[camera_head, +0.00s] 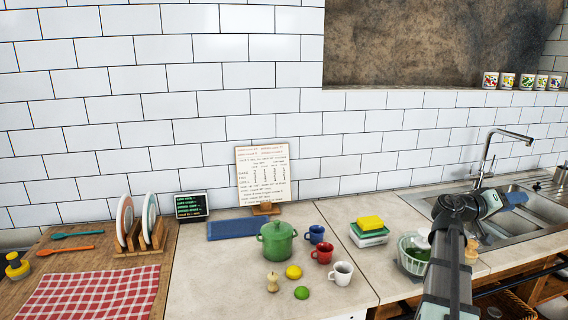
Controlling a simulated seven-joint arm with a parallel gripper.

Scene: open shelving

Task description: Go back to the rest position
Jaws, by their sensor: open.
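My arm rises from the bottom right of the head view, and its end bends to the right. My gripper (516,198) is in front of the sink (542,208), above the counter, with nothing seen in it. The fingers are small here and their gap is hard to make out.
A green pot (277,241), a blue mug (315,234), a red mug (322,253) and a white mug (341,273) stand left of my arm. A tall faucet (490,155) rises close behind my gripper.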

